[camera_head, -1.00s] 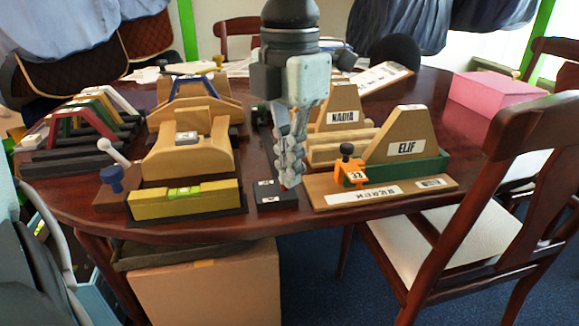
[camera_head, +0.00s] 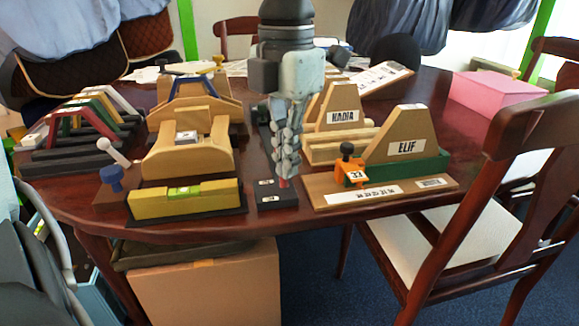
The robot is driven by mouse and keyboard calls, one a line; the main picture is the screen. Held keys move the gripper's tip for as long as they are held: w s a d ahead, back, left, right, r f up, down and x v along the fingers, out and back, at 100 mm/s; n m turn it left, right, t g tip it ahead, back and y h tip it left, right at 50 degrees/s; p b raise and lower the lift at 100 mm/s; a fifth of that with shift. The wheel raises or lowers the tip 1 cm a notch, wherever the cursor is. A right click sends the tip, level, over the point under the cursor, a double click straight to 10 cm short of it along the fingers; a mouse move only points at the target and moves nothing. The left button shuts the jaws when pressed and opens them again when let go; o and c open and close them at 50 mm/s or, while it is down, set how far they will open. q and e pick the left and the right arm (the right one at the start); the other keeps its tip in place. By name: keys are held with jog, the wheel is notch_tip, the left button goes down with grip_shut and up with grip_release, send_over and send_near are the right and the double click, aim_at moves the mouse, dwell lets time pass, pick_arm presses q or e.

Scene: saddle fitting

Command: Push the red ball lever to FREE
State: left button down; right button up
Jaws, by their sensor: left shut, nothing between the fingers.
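My left gripper (camera_head: 285,174) hangs down from the top middle of the head view, shut and empty, with its fingertips low over a narrow black base (camera_head: 275,203). A small patch of red (camera_head: 282,182), probably the red ball lever, shows right at the fingertips. Most of it is hidden, and I cannot tell whether the fingers touch it. Two small white labels lie on the black base, too small to read. My right gripper is not in view.
To the left stand a yellow block with a green level (camera_head: 184,203) and a wooden saddle form (camera_head: 188,158). To the right is a board with an orange clamp (camera_head: 352,173) and the ELIF form (camera_head: 398,145). A chair (camera_head: 480,215) stands at the front right.

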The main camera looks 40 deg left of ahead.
pick_arm(q)
jog(key=shift+s+d, duration=0.3)
jog(key=shift+d, duration=0.05)
notch_tip(320, 180, up, 7)
jog(key=p, duration=0.4)
dwell(0.3)
dwell(0.5)
